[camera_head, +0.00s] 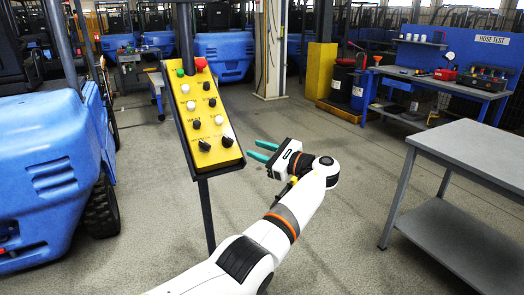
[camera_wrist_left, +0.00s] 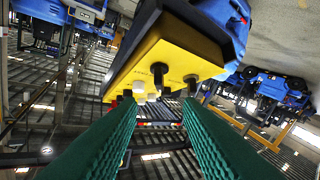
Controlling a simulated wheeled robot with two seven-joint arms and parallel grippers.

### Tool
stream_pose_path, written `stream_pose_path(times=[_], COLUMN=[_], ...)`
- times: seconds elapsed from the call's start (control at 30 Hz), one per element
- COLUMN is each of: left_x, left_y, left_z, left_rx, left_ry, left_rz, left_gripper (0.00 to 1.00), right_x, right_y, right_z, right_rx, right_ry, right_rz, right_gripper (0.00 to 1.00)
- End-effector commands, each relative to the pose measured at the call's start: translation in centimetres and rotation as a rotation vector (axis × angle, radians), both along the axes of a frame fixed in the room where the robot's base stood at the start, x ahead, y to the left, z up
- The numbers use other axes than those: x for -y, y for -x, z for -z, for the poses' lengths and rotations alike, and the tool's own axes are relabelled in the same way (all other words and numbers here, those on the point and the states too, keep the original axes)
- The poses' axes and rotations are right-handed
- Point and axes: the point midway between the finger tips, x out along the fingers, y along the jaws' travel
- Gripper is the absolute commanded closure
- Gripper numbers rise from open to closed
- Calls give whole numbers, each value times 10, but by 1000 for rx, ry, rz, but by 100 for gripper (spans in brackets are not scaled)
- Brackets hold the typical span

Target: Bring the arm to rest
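My left gripper (camera_head: 258,150) is open and empty, its two green fingers apart and pointing left. It is just right of the lower end of a yellow control panel (camera_head: 203,128), with a small gap seen between them. My white left arm (camera_head: 293,208) reaches up from the bottom of the head view. In the left wrist view my green fingers (camera_wrist_left: 159,108) also stand apart, with the yellow panel (camera_wrist_left: 170,55) and its black knobs beyond the tips. My right gripper is not in view.
The panel has several buttons and knobs and stands on a dark post (camera_head: 207,215). A blue forklift (camera_head: 50,160) is at left. A grey table (camera_head: 480,150) is at right, a blue workbench (camera_head: 440,85) behind it. Open floor lies between.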

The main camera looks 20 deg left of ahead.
Motion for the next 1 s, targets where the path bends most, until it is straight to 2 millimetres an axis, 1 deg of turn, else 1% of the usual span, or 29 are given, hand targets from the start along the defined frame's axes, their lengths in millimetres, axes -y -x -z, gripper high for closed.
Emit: stream_pose_path(times=[0.23, 0.27, 0.33, 0.37, 0.47, 0.5, 0.57, 0.6, 0.67, 0.7, 0.77, 0.8, 0.87, 0.9, 0.97, 1.0], left_x=[0, 0, -1, -2, -5, -6, -7, -7, -5, -4, -2, 0, 4, 6, 11, 14], left_y=[0, 0, -2, -3, -4, -3, 2, 7, 16, 25, 40, 52, 72, 88, 113, 131], left_z=[2, 5, 22, 33, 90, 119, 166, 196, 242, 272, 315, 344, 386, 412, 451, 476], left_rx=[-1, -3, -12, -17, -37, -44, -51, -54, -53, -53, -48, -43, -31, -23, -6, 7], left_ry=[2, 6, 25, 38, 111, 152, 224, 275, 355, 410, 495, 552, 641, 700, 790, 849], left_rz=[2, 6, 24, 35, 94, 121, 159, 181, 207, 221, 233, 236, 234, 229, 213, 197], left_gripper=[67, 67, 67, 67, 67, 67, 67, 67, 67, 67, 67, 67, 67, 67, 67, 67], right_x=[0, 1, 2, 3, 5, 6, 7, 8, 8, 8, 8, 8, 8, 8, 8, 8], right_y=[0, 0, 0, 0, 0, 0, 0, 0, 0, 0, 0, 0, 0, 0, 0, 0], right_z=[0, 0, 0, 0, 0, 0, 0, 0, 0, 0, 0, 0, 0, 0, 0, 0], right_rx=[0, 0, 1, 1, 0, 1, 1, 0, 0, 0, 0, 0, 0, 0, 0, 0], right_ry=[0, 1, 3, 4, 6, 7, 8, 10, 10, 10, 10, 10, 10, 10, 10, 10], right_rz=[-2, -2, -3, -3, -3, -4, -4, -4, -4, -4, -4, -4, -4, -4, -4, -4], right_gripper=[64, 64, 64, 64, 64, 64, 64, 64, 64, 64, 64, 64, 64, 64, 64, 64])
